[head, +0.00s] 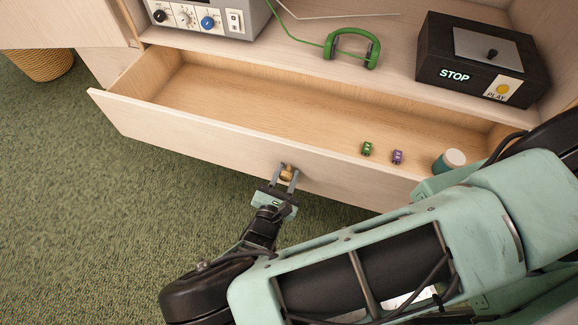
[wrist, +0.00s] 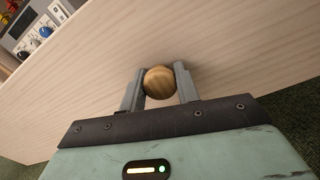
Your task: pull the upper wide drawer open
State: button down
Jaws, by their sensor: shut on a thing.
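The wide drawer (head: 205,140) of pale wood stands pulled out from the cabinet in the head view, with its inside floor in sight. Its round wooden knob (wrist: 159,82) sits between the two grey fingers in the wrist view. My gripper (head: 288,174) is shut on the knob at the middle of the drawer front. The drawer's right end is partly hidden behind my arm.
On the shelf above stand a grey control box (head: 205,18) with knobs, green headphones (head: 352,48) with a cable, and a black box (head: 480,60) marked STOP and PLAY. A woven basket (head: 42,64) is at far left. Green carpet (head: 80,210) lies clear at left.

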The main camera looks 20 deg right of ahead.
jog(key=shift+s+a, duration=0.4)
jog(key=shift+s, duration=0.15)
jog(key=c, duration=1)
grip_release()
jog(key=shift+c, duration=0.2)
jog(key=shift+s+a, duration=0.1)
